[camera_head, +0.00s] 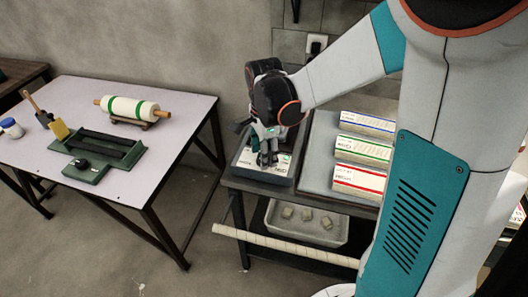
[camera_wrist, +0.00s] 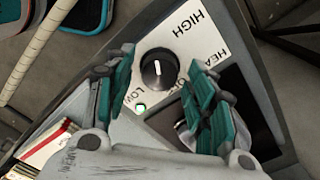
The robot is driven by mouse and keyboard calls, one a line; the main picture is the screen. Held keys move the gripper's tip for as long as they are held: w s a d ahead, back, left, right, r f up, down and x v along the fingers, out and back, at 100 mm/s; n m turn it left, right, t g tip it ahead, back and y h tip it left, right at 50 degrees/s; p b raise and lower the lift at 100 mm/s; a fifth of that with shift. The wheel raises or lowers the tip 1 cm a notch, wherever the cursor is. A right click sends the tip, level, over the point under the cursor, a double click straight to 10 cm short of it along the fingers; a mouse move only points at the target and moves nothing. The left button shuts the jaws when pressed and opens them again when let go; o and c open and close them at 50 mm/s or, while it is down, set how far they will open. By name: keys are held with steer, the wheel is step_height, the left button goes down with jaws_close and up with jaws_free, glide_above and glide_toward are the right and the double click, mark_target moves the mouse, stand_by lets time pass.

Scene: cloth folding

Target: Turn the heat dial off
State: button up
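The heat dial (camera_wrist: 158,69) is a round black knob with a white pointer line, on a white panel (camera_wrist: 185,45) marked HIGH, LOW and HEAT. Its pointer stands about upright in the wrist view. A small green light (camera_wrist: 140,108) glows beside the LOW mark. My gripper (camera_wrist: 160,63) is open, with one teal finger on each side of the dial; I cannot tell whether either touches it. In the head view my gripper (camera_head: 267,155) points down over the grey control box (camera_head: 262,172), and the dial is hidden there.
Stacks with blue (camera_head: 367,124), green (camera_head: 363,150) and red (camera_head: 359,181) bands lie right of the box. A lower tray (camera_head: 285,233) holds several small blocks. A pale rod (camera_head: 285,245) crosses in front. The left table (camera_head: 95,90) carries a roller (camera_head: 127,107).

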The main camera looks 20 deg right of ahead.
steer(key=c, duration=0.8)
steer(key=shift+o, duration=0.2)
